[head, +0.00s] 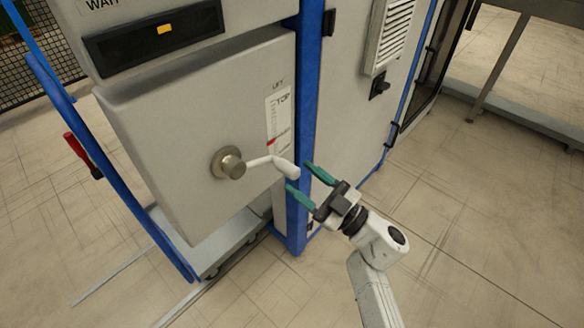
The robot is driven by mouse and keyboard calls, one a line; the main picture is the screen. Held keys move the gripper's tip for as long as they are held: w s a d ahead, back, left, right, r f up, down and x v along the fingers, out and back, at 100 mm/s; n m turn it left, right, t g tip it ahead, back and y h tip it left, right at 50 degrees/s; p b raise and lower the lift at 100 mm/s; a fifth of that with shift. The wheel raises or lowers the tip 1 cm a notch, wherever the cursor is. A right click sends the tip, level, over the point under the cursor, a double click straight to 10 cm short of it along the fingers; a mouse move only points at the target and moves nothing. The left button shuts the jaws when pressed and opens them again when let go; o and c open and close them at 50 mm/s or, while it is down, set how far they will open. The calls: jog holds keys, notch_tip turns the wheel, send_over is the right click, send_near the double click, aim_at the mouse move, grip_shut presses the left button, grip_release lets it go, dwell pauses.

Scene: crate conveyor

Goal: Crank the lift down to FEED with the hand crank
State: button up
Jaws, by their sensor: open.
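The hand crank (258,162) sits on the front of a grey cabinet panel. Its round metal hub (230,165) is at the left, and its arm points right to a pale handle (286,168). My gripper (298,177) is open at the handle's right end, with one green finger above and one below. I cannot tell whether the fingers touch the handle. The lift scale (278,112) above the crank reads TOP at its upper end. A red marker (271,142) shows near its lower end. The lower label is too small to read, partly behind the crank.
A blue post (308,90) stands right behind my gripper. A dark display (155,38) with an amber light is above the panel. A side cabinet with a vent (391,35) and black switch (379,87) is at the right. A red handle (78,148) is at the left. The floor at right is clear.

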jog(key=v, duration=0.6)
jog(key=shift+d, duration=0.1)
dwell(1.6)
